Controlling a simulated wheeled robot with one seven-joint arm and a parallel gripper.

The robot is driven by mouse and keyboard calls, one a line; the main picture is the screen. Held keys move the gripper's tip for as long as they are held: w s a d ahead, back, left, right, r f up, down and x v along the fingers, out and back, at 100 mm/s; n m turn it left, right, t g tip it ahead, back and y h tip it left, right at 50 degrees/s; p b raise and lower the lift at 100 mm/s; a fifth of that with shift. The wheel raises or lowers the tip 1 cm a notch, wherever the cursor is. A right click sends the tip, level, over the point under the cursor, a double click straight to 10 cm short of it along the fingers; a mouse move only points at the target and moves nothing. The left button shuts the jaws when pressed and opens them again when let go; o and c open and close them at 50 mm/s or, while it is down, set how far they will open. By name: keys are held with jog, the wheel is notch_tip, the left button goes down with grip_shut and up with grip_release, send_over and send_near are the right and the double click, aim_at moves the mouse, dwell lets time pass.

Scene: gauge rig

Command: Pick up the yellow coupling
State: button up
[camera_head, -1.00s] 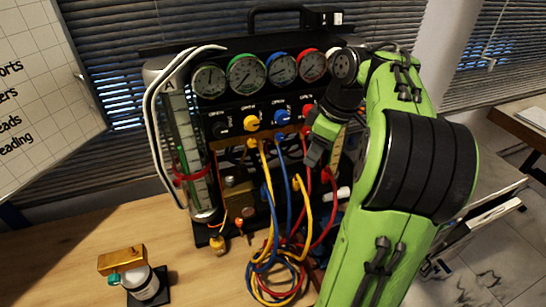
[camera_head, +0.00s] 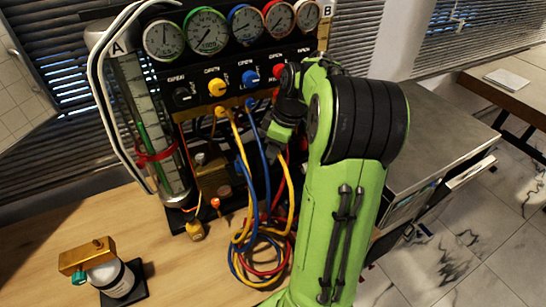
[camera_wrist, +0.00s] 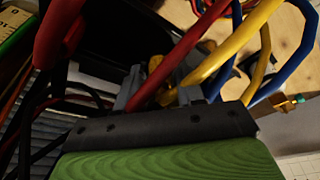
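My gripper (camera_head: 272,150) is in front of the gauge rig, below the row of coloured knobs and above the hose loops. In the wrist view, its two grey fingers (camera_wrist: 161,90) stand apart. A yellow part that looks like the yellow coupling (camera_wrist: 155,66) shows just beyond the fingertips, partly covered by hoses. The yellow hose (camera_wrist: 222,55) and a red hose (camera_wrist: 185,58) cross near the fingers. I cannot see the fingers touching the coupling. In the head view, the coupling seems hidden behind my gripper.
The gauge rig (camera_head: 173,86) carries several gauges and knobs. Yellow, blue and red hoses (camera_head: 240,262) hang in loops to the wooden table (camera_head: 190,275). A brass-topped device (camera_head: 88,256) stands at the front left. A grey cabinet top (camera_head: 440,125) lies right of my arm.

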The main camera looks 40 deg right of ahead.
jog(key=shift+w+f, duration=0.15)
jog(key=shift+f, duration=0.2)
jog(key=shift+a+r, duration=0.1)
grip_shut()
